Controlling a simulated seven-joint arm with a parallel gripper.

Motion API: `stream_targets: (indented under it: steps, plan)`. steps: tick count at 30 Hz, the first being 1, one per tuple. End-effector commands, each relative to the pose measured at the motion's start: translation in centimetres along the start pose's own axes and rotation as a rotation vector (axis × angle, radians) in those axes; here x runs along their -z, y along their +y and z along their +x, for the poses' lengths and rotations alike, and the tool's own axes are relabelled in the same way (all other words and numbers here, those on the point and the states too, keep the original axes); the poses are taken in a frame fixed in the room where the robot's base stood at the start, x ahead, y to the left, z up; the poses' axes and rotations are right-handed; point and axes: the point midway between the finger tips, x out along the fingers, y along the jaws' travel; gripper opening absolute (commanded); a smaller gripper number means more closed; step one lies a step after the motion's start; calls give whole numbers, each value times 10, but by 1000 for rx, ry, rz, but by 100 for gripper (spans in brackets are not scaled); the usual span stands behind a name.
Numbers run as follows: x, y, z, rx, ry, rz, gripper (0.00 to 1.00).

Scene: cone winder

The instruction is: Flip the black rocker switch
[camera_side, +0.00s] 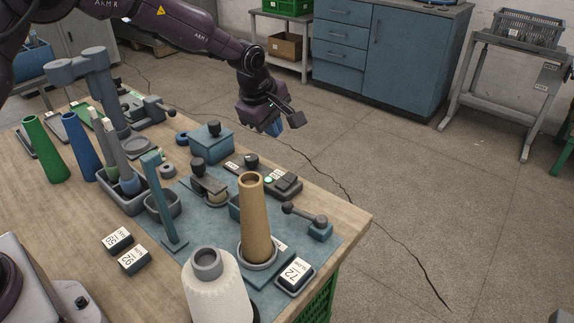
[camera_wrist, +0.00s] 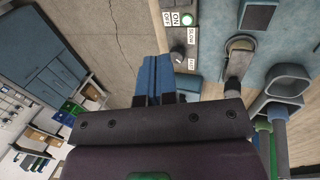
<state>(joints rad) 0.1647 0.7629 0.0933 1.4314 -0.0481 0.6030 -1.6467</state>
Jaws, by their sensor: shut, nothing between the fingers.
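A dark block that looks like the black rocker switch (camera_side: 287,185) sits at the right end of a small control panel (camera_side: 232,166) on the blue mat. Its rocker position is too small to tell. In the wrist view, the panel (camera_wrist: 190,38) shows ON/OFF and Slow/Fast labels, a black knob and a green light at the top edge. I cannot make out the rocker there. My gripper (camera_side: 276,128) is in the air beyond the table's far edge, above and behind the panel. Its blue fingers (camera_wrist: 153,62) are together and empty, apart from the panel.
A tan cone (camera_side: 253,220) stands upright in front of the panel. A small lever (camera_side: 305,216) stands right of the cone. A blue box with a black knob (camera_side: 211,143) is left of the panel. Free air lies over the floor to the right.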

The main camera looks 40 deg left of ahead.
Motion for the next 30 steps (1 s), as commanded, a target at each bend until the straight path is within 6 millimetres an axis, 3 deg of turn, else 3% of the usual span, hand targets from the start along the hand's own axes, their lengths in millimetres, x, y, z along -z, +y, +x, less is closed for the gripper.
stream_targets:
  steps: [5, 21, 30]
  plan:
    - [0, 0, 16, 2, 0, 1, 0]
    - [0, -1, 122, 2, -1, 1, 0]
    - [0, 0, 140, 0, 0, 1, 0]
